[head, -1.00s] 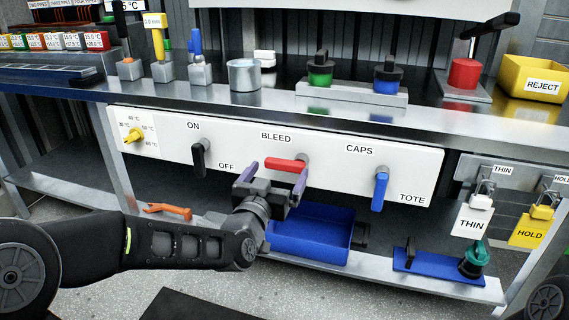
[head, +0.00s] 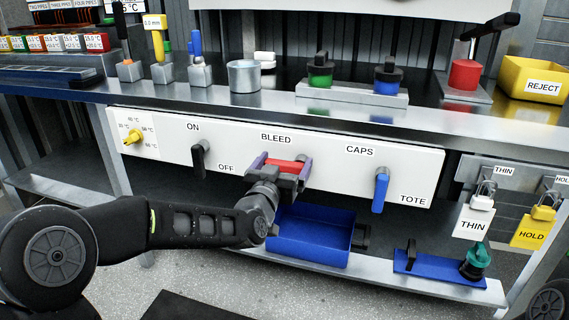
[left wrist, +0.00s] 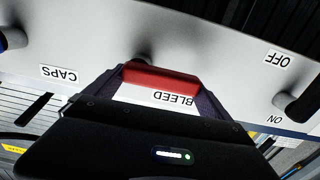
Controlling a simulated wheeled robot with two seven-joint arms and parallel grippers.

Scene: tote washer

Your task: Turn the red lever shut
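The red lever (head: 284,165) lies about level under the BLEED label on the white panel (head: 330,160). My left gripper (head: 281,167) is open in front of it, with one purple-grey finger near each end of the lever. In the left wrist view the red lever (left wrist: 160,77) fills most of the gap between the fingers, and I cannot tell whether they touch it. The gripper partly hides the lever in the head view. My right gripper is not in view.
A black lever (head: 199,160) hangs down to the left, between ON and OFF. A blue lever (head: 380,190) hangs down to the right, under CAPS. The metal worktop (head: 210,105) juts out above the panel. A blue bin (head: 312,238) stands on the shelf below.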

